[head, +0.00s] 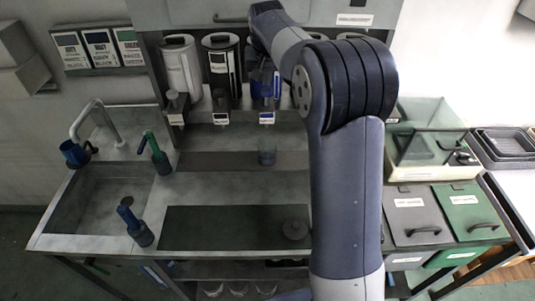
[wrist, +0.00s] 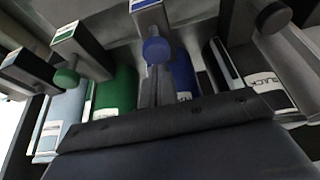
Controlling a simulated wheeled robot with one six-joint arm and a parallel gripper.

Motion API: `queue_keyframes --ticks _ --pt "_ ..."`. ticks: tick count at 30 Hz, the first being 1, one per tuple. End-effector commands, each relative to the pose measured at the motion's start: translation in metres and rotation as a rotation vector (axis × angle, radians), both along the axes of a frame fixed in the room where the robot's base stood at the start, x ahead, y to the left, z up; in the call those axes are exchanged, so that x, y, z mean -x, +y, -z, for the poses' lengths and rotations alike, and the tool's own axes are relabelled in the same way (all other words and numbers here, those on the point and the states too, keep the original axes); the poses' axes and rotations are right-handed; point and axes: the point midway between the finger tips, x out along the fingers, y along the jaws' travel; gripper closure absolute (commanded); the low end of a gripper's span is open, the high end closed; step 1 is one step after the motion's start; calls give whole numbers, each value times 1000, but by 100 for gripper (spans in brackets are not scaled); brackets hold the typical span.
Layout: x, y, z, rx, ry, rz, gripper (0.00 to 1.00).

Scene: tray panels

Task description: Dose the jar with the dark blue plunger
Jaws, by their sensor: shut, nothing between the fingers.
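The dark blue plunger (wrist: 156,50) is a round knob on a blue dispenser (wrist: 185,78) in the wrist view. My gripper (wrist: 155,72) is shut and empty, its fingertips close to this plunger; I cannot tell whether they touch it. In the head view the blue dispenser (head: 266,97) hangs on the rack, partly hidden by my arm and gripper. A small grey-blue, see-through jar (head: 267,151) stands upright on the counter below the blue dispenser's label. I cannot tell what is inside it.
White (head: 180,65) and black (head: 221,68) dispensers hang to the left; the wrist view also shows a green plunger (wrist: 66,77). A round grey lid-like disc (head: 295,229) lies on the dark mat (head: 205,228).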

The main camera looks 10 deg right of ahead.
Motion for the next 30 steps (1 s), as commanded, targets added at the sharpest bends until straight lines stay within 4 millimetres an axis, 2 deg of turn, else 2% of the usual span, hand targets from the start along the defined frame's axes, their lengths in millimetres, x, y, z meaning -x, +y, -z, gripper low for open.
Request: queue_keyframes --ticks 11,30 --pt "0 0 1 0 -1 0 100" --pt "0 0 24 0 0 0 100"
